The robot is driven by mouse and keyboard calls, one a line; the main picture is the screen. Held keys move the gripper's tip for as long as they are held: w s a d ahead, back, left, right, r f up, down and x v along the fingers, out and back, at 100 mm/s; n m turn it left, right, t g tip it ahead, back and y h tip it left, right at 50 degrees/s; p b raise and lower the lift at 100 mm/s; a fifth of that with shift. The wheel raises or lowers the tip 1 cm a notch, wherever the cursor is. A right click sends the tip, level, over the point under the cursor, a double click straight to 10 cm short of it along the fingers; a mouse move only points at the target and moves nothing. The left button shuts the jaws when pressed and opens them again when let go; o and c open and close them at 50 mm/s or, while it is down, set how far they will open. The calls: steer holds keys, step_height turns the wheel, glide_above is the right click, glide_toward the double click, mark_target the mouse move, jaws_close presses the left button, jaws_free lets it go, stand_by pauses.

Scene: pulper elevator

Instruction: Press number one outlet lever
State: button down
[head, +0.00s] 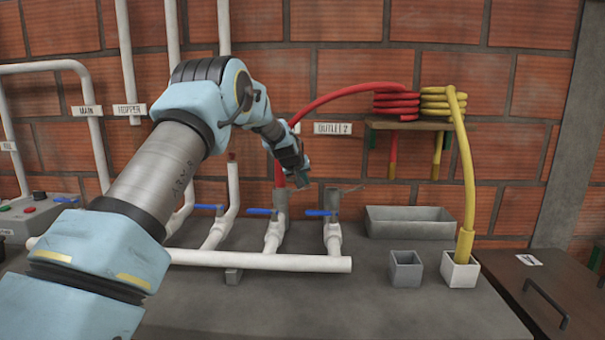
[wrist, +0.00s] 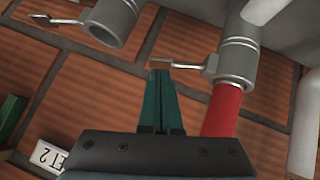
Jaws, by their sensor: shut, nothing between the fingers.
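The outlet with the red hose (head: 279,175) in it ends in a grey metal coupling, also seen in the wrist view (wrist: 236,58). Its thin metal lever (wrist: 192,66) sticks out sideways toward my fingertips. My gripper (head: 302,180) is shut and empty, pointing down beside this coupling. In the wrist view its dark green fingers (wrist: 161,76) end right at the lever's free end; I cannot tell whether they touch. In the head view my gripper hides this lever. The outlet 2 coupling (wrist: 110,22) is open, with its own lever (wrist: 65,21) sticking out.
Blue valve handles (head: 318,213) sit lower on the white pipes. The "OUTLET 2" label (head: 333,128) is on the brick wall. A shelf (head: 410,125) holds red and yellow hose coils at right. A grey tray (head: 410,223) and small boxes (head: 406,269) stand on the counter.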

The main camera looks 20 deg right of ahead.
steer(key=shift+s+d, duration=0.1)
stand_by(0.4)
steer(key=shift+s+d+f+m+t+y+p, duration=0.3)
steer(key=shift+d+f+m+y+p, duration=0.2)
steer(key=shift+y, duration=0.3)
steer(key=shift+s+d+f+m+t+y, duration=0.1)
steer(key=shift+d+f+m+t+y, duration=0.15)
steer(key=shift+f+y, duration=0.4)
step_height(320, 180, down, 4)
steer(key=m+t+y+b, duration=0.1)
steer(key=y+b, duration=0.1)
steer(key=b, duration=0.1)
steer(key=m+t+y+b, duration=0.2)
steer(key=b, duration=0.2)
steer(key=shift+r, duration=0.3)
steer(key=shift+r+p, duration=0.35)
steer(key=shift+r, duration=0.35)
